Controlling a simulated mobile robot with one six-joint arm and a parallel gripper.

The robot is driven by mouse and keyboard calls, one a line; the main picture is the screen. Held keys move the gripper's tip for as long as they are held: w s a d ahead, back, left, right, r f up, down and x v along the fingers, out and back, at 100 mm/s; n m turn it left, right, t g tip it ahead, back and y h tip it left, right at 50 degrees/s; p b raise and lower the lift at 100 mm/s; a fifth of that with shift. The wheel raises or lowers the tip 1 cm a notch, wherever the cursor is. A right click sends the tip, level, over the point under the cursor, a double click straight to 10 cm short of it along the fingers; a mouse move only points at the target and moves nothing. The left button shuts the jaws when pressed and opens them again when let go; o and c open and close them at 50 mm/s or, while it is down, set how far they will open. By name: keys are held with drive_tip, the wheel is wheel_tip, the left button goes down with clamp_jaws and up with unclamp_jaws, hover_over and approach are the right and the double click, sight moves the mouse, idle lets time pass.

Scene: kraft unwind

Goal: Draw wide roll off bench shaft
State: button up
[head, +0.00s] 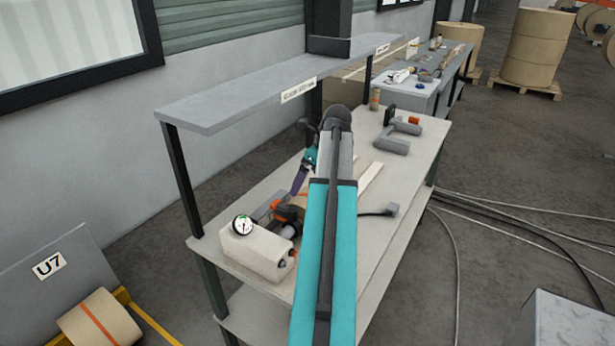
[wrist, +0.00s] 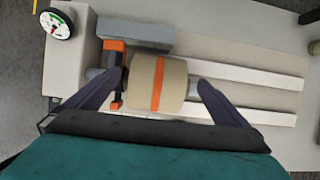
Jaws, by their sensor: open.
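The wide roll (wrist: 172,85), tan with an orange band, sits on a grey shaft (wrist: 194,86) in the wrist view. My gripper (wrist: 158,79) is open, with one purple finger at each end of the roll. Visible gaps separate the fingers from its end faces; depth contact cannot be told. An orange and black bracket (wrist: 115,66) stands beside the roll's left end, partly behind the left finger. In the head view my gripper (head: 300,180) points down at the bench (head: 400,200), and my arm hides most of the roll.
A cream box (head: 262,252) with a round gauge (head: 242,224) stands at the bench's near end. Pale rails (wrist: 250,74) run right of the roll. A grey block (wrist: 138,35) lies beside it. An overhead shelf (head: 240,95) spans the wall side. Cables (head: 500,225) cross the floor.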

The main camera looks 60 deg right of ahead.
sight(296, 201)
drive_tip(key=shift+p+x, duration=1.85)
drive_tip(key=shift+x, duration=4.8)
drive_tip(key=shift+s, duration=0.1)
drive_tip(key=c, duration=1.4)
drive_tip(key=o, duration=1.1)
drive_tip(key=c, duration=0.7)
drive_tip(key=shift+d+p, duration=0.8)
drive_tip(key=shift+d, duration=4.25)
drive_tip(key=o, duration=1)
drive_tip(key=shift+s, duration=0.1)
